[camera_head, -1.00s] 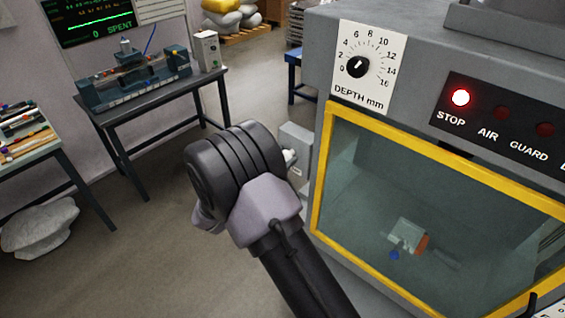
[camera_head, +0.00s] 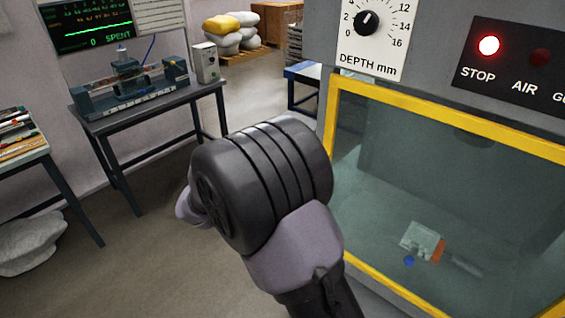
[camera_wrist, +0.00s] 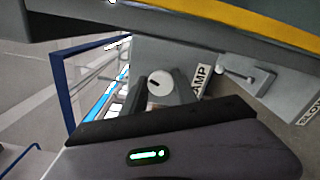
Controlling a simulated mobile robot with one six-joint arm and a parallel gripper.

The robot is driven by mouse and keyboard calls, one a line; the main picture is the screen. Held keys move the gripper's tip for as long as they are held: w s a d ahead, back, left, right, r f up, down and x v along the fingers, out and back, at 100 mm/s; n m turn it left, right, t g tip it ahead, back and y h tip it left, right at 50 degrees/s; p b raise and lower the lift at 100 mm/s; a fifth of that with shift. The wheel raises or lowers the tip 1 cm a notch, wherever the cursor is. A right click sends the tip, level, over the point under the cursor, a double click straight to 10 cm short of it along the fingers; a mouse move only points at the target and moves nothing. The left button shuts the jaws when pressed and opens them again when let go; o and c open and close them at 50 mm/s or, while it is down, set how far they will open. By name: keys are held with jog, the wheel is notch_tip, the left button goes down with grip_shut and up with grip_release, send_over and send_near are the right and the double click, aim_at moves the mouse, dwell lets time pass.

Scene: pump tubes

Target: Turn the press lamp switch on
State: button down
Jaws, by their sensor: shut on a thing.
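The press lamp switch (camera_wrist: 159,79) shows in the wrist view as a pale round knob with a dark slot, beside a label (camera_wrist: 200,81) of which "AMP" can be read. My gripper (camera_wrist: 158,92) has one finger on each side of the knob and is shut on it. In the head view my wrist and arm cover the switch and the fingers. The press (camera_head: 420,55) stands at the right, with a yellow-framed window (camera_head: 450,120). Whether the lamp is lit cannot be told.
A metal latch or handle (camera_wrist: 245,74) sits right of the label in the wrist view. The press panel has a lit red STOP light (camera_head: 489,45) and a depth dial (camera_head: 367,22). A bench with a fixture (camera_head: 130,85) stands at the left. Open floor lies between.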

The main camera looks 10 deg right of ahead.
jog(key=m+b, duration=0.2)
jog(key=b, duration=0.1)
jog(key=m+b, duration=0.2)
jog(key=b, duration=0.1)
jog(key=shift+f+m, duration=0.2)
jog(key=shift+m, duration=0.2)
jog(key=shift+r+b, duration=0.1)
jog(key=shift+b, duration=0.2)
jog(key=c, duration=1)
grip_release()
jog(key=p+v, duration=0.4)
jog(key=v, duration=1.3)
jog(key=shift+s+a+p, duration=0.15)
jog(key=shift+p, duration=0.2)
